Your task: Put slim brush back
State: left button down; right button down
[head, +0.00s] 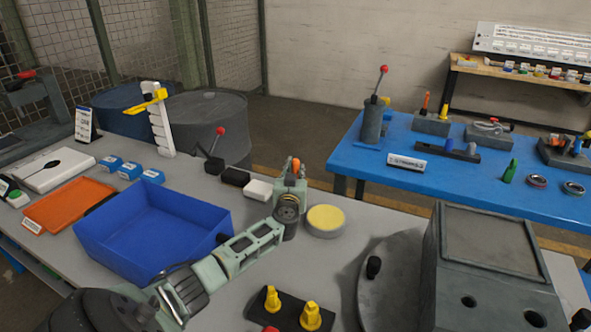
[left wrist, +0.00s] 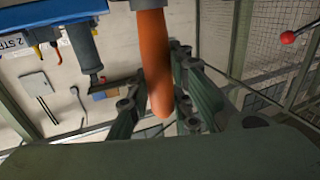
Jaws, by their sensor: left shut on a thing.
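My left gripper (head: 291,178) is shut on a slim orange handle, which I take to be the slim brush (head: 296,165). It is held above the grey table, near its far edge. In the left wrist view the orange handle of the slim brush (left wrist: 153,60) runs from the top edge down between the two fingers (left wrist: 158,95), its rounded end towards the camera. No bristles show. On the blue table, a grey block (head: 431,123) holds another upright orange-handled thing (head: 425,103). My right gripper is not in view.
A yellow-topped round tin (head: 326,219) stands right of the gripper. A blue bin (head: 150,240) and an orange tray (head: 65,207) lie left. Black and white blocks (head: 258,190) sit behind. A large grey machine housing (head: 490,255) fills the right. A floor gap separates the tables.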

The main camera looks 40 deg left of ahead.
pick_arm(q)
jog(key=c, duration=1.6)
grip_release()
jog(key=shift+f, duration=0.1)
jog(key=shift+f+b, duration=0.1)
jog(key=shift+b, duration=0.3)
jog(key=shift+f+b, duration=0.15)
jog(key=shift+b, duration=0.3)
jog(key=shift+r+p+v, duration=0.15)
jog(key=shift+p+v, duration=0.45)
jog(key=shift+v, duration=1.35)
jog(key=shift+r+p+v, duration=0.15)
jog(key=shift+p+v, duration=0.45)
jog(key=shift+v, duration=1.35)
jog(key=shift+d, duration=0.15)
jog(key=shift+w, duration=0.1)
